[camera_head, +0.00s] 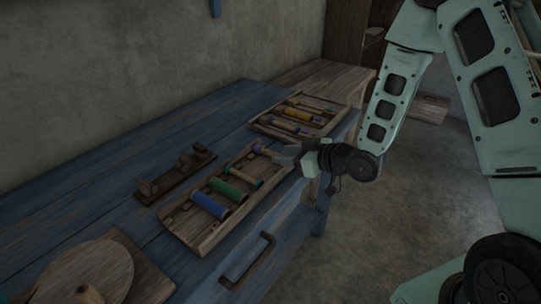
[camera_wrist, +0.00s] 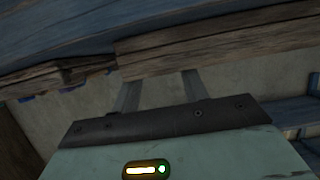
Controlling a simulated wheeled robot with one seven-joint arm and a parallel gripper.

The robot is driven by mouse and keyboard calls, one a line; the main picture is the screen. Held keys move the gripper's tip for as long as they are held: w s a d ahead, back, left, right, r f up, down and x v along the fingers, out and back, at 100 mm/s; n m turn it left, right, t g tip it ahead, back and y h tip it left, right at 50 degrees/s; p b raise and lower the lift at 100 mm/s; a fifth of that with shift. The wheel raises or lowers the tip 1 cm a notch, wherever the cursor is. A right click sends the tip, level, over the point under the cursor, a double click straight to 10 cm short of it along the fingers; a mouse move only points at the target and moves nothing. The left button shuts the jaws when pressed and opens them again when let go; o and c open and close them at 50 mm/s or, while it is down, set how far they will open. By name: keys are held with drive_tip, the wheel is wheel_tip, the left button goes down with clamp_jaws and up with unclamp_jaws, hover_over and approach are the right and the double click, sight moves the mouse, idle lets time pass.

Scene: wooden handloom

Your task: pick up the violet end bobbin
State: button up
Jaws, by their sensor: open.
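The violet end bobbin (camera_head: 258,147) lies at the far end of the nearer wooden tray (camera_head: 205,243) in the head view. Only a small violet part of it shows clearly. My gripper (camera_head: 284,156) is just to the right of it, near the tray's far right corner, and I see a gap between them in the picture. In the wrist view my gripper (camera_wrist: 158,88) has its two fingers apart with nothing held between them. I cannot make out the violet bobbin in the wrist view.
A green bobbin (camera_head: 228,190) and a blue bobbin (camera_head: 211,205) lie in the same tray. A second tray (camera_head: 262,129) with an orange bobbin (camera_head: 297,115) stands behind. A wooden tool (camera_head: 174,176) is at left on the blue bench (camera_head: 130,222). A handle (camera_head: 250,262) is on the bench's front.

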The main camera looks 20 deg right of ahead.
sight(275, 154)
drive_tip(key=x, duration=0.4)
drive_tip(key=shift+w+a+f, duration=0.1)
clamp_jaws()
